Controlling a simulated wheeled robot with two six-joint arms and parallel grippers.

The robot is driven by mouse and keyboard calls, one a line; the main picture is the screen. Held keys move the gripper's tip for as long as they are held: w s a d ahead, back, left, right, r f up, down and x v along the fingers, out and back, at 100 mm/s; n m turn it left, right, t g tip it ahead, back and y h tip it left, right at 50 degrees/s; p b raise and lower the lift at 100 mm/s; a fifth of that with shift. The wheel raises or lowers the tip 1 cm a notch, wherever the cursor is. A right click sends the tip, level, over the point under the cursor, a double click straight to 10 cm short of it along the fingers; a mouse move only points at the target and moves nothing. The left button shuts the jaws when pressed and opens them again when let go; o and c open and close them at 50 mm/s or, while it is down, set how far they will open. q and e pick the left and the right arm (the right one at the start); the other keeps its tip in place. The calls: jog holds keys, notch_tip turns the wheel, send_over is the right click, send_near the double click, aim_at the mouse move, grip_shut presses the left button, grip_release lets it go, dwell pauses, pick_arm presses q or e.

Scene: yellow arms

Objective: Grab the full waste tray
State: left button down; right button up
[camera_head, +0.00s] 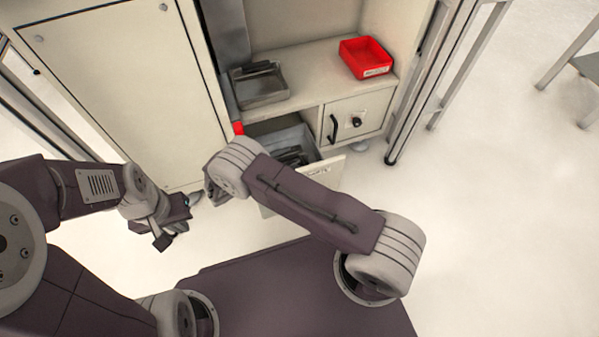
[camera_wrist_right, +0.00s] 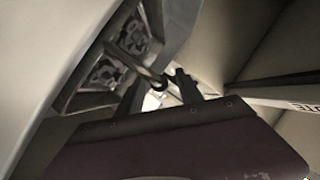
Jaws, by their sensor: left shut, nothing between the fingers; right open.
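In the head view, a drawer (camera_head: 332,172) stands open at the bottom of the cabinet, with dark metal pieces inside. In the right wrist view, a grey metal tray (camera_wrist_right: 75,100) with metal parts lies at the left, close to my right gripper (camera_wrist_right: 158,92). This gripper is open, with a thin metal bar showing near its fingers; I cannot tell if they touch. In the head view my right arm covers part of the drawer and hides most of this gripper. My left gripper (camera_head: 172,232) is shut and empty, out in front of the cabinet door.
A grey tray (camera_head: 262,100) with a dark item and a red bin (camera_head: 366,57) stand on the shelf above the drawer. A closed compartment door (camera_head: 374,113) with a black handle is right of the drawer. The floor (camera_head: 490,220) at the right is clear.

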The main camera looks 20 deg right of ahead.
jog(key=shift+w+d+f, duration=0.1)
jog(key=shift+w+d, duration=0.05)
jog(key=shift+d, duration=0.15)
grip_shut()
dwell(1.2)
